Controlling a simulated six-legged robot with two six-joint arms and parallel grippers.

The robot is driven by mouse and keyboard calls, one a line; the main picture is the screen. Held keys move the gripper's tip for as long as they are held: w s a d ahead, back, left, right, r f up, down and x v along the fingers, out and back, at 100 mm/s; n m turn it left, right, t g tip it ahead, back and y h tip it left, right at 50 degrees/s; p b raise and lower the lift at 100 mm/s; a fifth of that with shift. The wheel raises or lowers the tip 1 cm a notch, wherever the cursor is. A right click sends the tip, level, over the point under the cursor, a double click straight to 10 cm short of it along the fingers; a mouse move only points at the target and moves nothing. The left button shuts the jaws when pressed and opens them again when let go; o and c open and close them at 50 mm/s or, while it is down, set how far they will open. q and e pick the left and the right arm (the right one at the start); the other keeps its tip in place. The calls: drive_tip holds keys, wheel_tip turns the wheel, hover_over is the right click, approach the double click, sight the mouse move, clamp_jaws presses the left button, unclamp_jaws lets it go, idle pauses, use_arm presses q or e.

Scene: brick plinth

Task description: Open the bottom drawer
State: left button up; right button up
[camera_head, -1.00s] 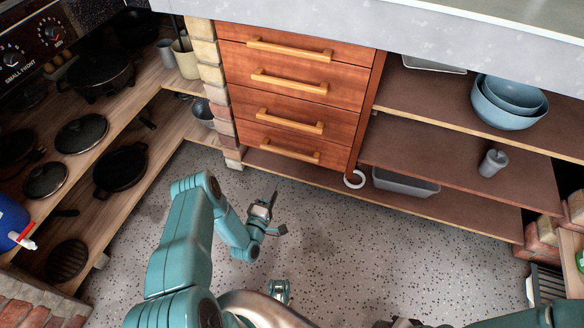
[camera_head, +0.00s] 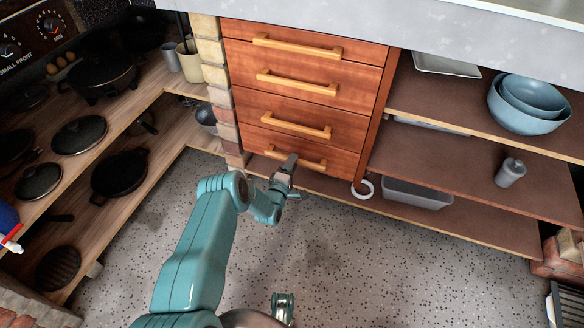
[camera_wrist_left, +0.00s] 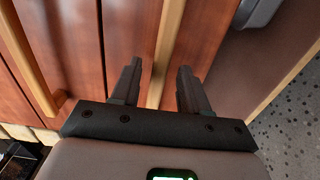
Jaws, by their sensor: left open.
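The bottom drawer (camera_head: 258,139) is the lowest of a stack of reddish wooden drawers and looks closed. Its light wooden bar handle (camera_head: 312,164) is partly covered by my left gripper (camera_head: 289,174). In the left wrist view, my left gripper (camera_wrist_left: 160,68) is open, with one dark finger on each side of the handle (camera_wrist_left: 166,42). The handle bar runs between the fingers, and I cannot tell whether either finger touches it.
The upper drawers have similar handles; the one just above (camera_head: 296,125) is close to my gripper. A brick pillar (camera_head: 221,95) stands left of the drawers. Open shelves (camera_head: 440,165) hold blue bowls (camera_head: 528,104) at right. The speckled floor (camera_head: 370,255) is clear.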

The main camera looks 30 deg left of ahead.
use_arm(q)
drive_tip(key=shift+w, duration=0.1)
clamp_jaws()
